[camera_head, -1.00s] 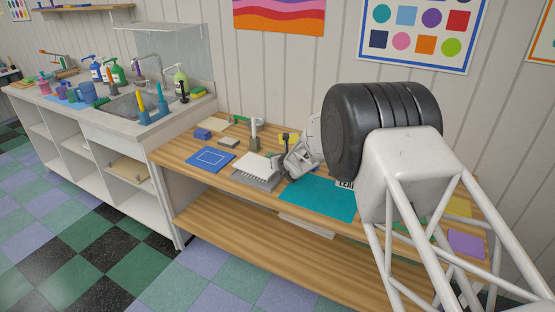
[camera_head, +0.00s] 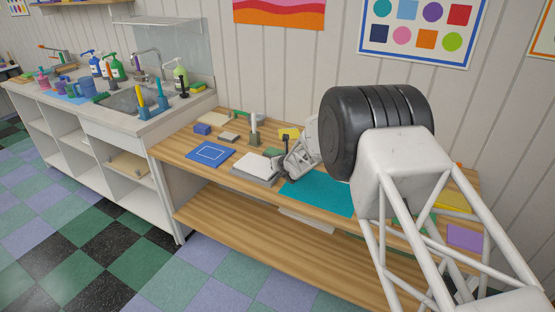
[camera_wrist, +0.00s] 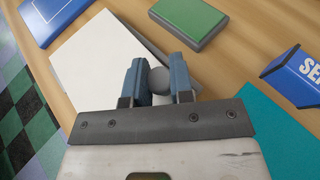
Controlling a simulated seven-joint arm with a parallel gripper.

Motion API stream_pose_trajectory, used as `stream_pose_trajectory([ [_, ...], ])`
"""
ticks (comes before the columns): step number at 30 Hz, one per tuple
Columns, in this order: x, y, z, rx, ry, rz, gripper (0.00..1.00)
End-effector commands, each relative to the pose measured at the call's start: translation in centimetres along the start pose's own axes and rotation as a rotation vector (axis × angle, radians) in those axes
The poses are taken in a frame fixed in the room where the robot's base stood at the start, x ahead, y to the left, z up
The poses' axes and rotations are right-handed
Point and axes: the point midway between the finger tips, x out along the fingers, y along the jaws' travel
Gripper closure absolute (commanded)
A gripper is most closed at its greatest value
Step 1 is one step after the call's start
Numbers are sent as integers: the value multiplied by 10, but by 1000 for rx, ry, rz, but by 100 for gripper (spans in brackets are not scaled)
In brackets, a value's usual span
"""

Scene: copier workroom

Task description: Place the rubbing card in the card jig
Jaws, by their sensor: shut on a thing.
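The white rubbing card (camera_wrist: 95,65) lies below my fingers in the wrist view, with a grey round knob between the fingertips. My gripper (camera_wrist: 158,82) is shut on this knob, which seems to belong to the card. In the head view the card (camera_head: 257,165) is over a grey, low-sided base (camera_head: 250,180) that looks like the card jig. Whether the card is seated or just above the base I cannot tell.
A blue board with a white outline (camera_head: 210,155) lies left of the base. A teal mat (camera_head: 318,194) is to the right. A green-topped grey block (camera_wrist: 190,22) and a blue lettered block (camera_wrist: 294,76) stand close by. Upright tools (camera_head: 254,130) are behind.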

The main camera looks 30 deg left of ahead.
Motion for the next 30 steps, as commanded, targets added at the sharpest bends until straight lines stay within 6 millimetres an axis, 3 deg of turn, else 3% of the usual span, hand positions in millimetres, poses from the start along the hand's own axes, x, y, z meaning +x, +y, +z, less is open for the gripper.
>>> stream_pose_trajectory([
  [20,2,0,-4,0,0,0,100],
  [21,2,0,-4,-1,0,0,75],
  [26,2,0,-4,0,0,0,51],
  [30,2,0,-4,0,0,0,49],
])
